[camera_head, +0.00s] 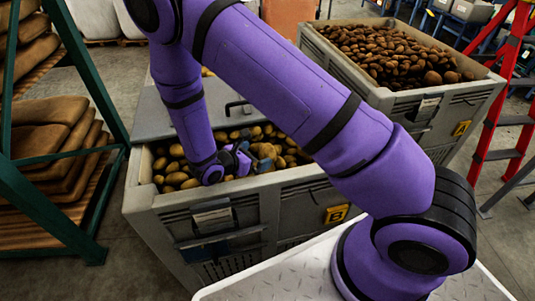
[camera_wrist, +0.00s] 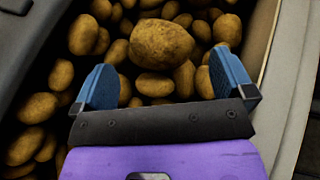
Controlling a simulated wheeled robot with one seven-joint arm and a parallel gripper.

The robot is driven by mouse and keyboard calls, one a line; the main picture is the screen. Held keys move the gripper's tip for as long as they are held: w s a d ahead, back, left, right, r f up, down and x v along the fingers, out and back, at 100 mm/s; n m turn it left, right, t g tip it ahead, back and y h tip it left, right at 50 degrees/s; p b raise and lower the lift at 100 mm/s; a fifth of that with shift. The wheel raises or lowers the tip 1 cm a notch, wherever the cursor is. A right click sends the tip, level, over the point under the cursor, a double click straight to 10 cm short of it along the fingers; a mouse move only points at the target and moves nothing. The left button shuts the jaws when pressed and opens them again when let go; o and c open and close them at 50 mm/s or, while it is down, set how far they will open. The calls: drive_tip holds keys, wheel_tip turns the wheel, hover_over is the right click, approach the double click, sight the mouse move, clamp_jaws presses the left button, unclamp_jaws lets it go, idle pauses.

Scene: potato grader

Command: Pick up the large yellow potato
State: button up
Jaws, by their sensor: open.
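The large yellow potato (camera_wrist: 162,44) lies on top of the smaller potatoes in the wrist view, ahead of my gripper and roughly centred between the lines of its fingers. In the head view it appears as a larger lump (camera_head: 265,151) just right of my gripper (camera_head: 243,158). My gripper (camera_wrist: 165,85) is open, with its two blue fingers wide apart and nothing held between them. A small potato (camera_wrist: 154,84) shows between the fingers. The crate of yellow potatoes (camera_head: 170,203) is grey and marked B.
A second grey crate (camera_head: 405,98) marked A, full of browner potatoes, stands behind to the right. A red ladder (camera_head: 505,85) is at the right edge. A green rack (camera_head: 85,85) with stacked sacks stands at the left. A grey lid (camera_head: 180,114) covers the crate's back part.

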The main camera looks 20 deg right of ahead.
sight(263, 153)
drive_tip(key=shift+x, duration=3.15)
drive_tip(key=c, duration=0.9)
